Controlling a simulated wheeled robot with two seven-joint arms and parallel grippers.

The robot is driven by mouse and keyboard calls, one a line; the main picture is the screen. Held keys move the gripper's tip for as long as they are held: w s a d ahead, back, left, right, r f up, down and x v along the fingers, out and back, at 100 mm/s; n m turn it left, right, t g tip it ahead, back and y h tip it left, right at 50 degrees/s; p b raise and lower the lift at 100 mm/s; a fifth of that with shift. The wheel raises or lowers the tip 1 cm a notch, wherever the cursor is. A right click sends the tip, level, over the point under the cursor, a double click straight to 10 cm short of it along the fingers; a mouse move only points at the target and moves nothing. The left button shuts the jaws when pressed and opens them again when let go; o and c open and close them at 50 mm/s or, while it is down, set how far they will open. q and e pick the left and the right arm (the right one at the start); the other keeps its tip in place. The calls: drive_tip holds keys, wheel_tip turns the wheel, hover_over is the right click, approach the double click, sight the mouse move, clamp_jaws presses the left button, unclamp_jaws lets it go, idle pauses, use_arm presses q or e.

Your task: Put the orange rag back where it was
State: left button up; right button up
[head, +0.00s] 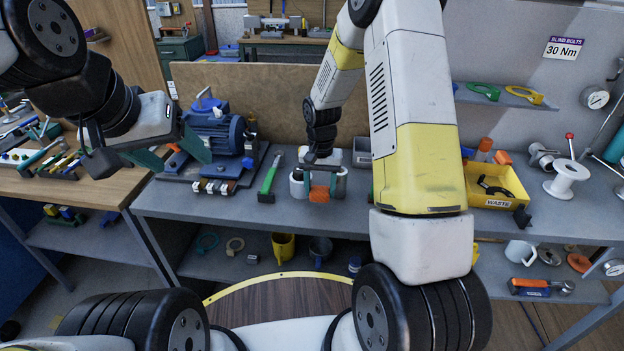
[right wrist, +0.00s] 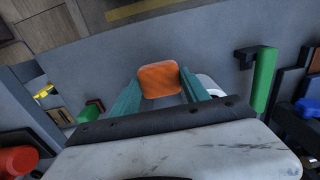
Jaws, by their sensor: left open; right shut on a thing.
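The orange rag (head: 319,194) is between the fingers of my right gripper (head: 319,182), over the front part of the grey bench. In the right wrist view the rag (right wrist: 160,80) shows as an orange block between the two teal fingers (right wrist: 158,92), which are shut on it. I cannot tell whether the rag touches the bench. My left gripper (head: 178,150) is open and empty, at the left in front of the blue motor unit. My right forearm hides part of the bench's middle.
A white round item (head: 298,184) is close beside my right gripper. The blue motor (head: 218,132) is further left. A yellow waste bin (head: 497,184) and a white spool (head: 567,178) stand at the right.

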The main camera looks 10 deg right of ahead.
sight(319, 189)
drive_tip(key=shift+w, duration=0.2)
drive_tip(key=shift+f, duration=1.75)
drive_tip(key=shift+f, duration=0.2)
drive_tip(key=o, duration=1.4)
drive_tip(key=shift+o, duration=0.2)
